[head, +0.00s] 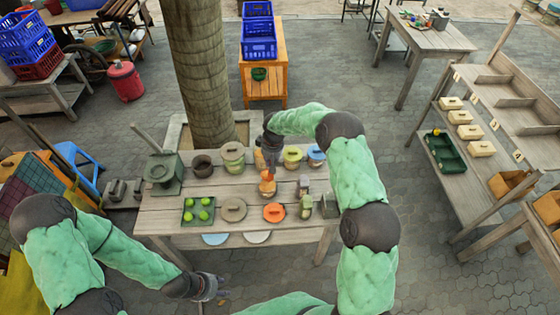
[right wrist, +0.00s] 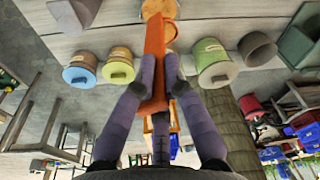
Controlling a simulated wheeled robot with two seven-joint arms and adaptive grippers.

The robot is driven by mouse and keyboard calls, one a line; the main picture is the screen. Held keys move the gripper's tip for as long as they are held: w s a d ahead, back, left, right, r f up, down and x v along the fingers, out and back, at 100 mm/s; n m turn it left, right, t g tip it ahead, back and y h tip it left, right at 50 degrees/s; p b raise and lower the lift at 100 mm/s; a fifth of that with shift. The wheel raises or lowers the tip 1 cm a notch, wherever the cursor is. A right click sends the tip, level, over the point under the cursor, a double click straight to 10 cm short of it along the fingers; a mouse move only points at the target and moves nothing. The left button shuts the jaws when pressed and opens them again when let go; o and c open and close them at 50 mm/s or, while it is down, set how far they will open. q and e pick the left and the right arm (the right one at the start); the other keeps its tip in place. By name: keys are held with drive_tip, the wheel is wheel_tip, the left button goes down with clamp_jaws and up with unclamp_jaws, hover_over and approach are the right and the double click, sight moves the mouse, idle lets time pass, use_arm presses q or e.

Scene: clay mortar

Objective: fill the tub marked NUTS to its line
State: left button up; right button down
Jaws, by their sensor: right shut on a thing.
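My right gripper (head: 270,166) is over the middle of the table. In the right wrist view my right gripper (right wrist: 158,85) is shut on a long orange tool (right wrist: 154,62), perhaps a scoop. The tool's far end meets a round tan thing (right wrist: 158,8); I cannot tell whether that is its bowl or a tub. Lidded tubs stand along the back: a green one (head: 232,153), a yellow one (head: 292,153) and a blue one (head: 315,153). I cannot read NUTS or see a fill line. My left gripper (head: 208,287) hangs empty-looking before the table; its opening is unclear.
A green tray with several green balls (head: 198,212), a round tan lid (head: 233,209) and an orange disc (head: 274,212) lie at the table's front. A dark bowl (head: 202,166) and green apparatus (head: 163,172) stand left. A trunk (head: 200,70) rises behind.

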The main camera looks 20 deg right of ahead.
drive_tip(key=shift+s+f, duration=0.15)
drive_tip(key=shift+f, duration=0.2)
drive_tip(key=s+d+f+t+y+b, duration=0.3)
drive_tip(key=s+f+t+b, duration=0.8)
drive_tip(key=b, duration=3.2)
drive_tip(key=shift+s+f+t, duration=0.4)
drive_tip(key=shift+f+t, duration=0.8)
drive_tip(key=shift+f, duration=1.05)
